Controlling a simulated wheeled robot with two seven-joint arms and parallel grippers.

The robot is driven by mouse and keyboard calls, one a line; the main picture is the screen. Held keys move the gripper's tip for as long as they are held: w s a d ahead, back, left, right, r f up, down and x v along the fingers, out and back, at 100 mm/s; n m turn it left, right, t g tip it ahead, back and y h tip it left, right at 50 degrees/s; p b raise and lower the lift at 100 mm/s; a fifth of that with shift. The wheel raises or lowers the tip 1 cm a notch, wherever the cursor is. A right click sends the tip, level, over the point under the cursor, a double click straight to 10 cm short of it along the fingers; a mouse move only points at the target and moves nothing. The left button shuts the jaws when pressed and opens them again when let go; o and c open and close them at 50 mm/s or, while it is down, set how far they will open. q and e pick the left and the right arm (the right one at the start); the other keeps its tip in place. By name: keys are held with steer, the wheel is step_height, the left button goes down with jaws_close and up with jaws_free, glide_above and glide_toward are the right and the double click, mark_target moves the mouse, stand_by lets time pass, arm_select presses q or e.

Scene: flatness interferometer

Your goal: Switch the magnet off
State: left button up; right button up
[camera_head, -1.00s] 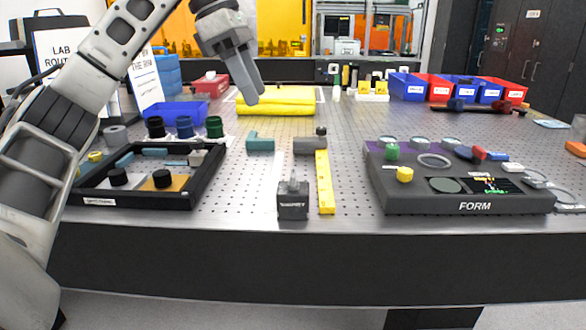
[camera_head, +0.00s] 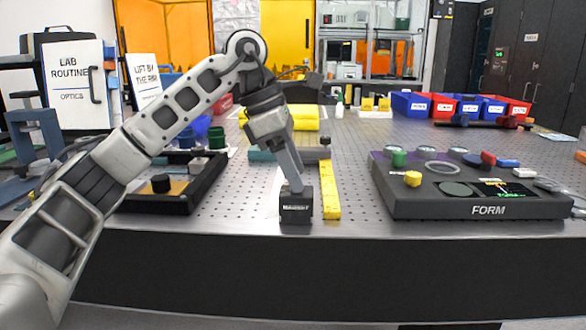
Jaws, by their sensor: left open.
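The magnet (camera_head: 296,214) is a small dark block with a white label on its front face, upright near the table's front edge. My left gripper (camera_head: 297,187) points down with its fingertips right at the top of the magnet. It is open, though the fingers overlap in this view. The fingers hide the small part on top of the magnet, so I cannot tell whether they touch it or stand around it. My right gripper is out of view.
A yellow ruler (camera_head: 330,190) lies just right of the magnet. The dark FORM console (camera_head: 420,206) stands farther right. A black tray (camera_head: 205,186) lies left, partly behind my left arm. Teal and grey blocks (camera_head: 312,154) lie behind the magnet.

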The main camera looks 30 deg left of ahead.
arm_select(q)
steer(key=c, duration=1)
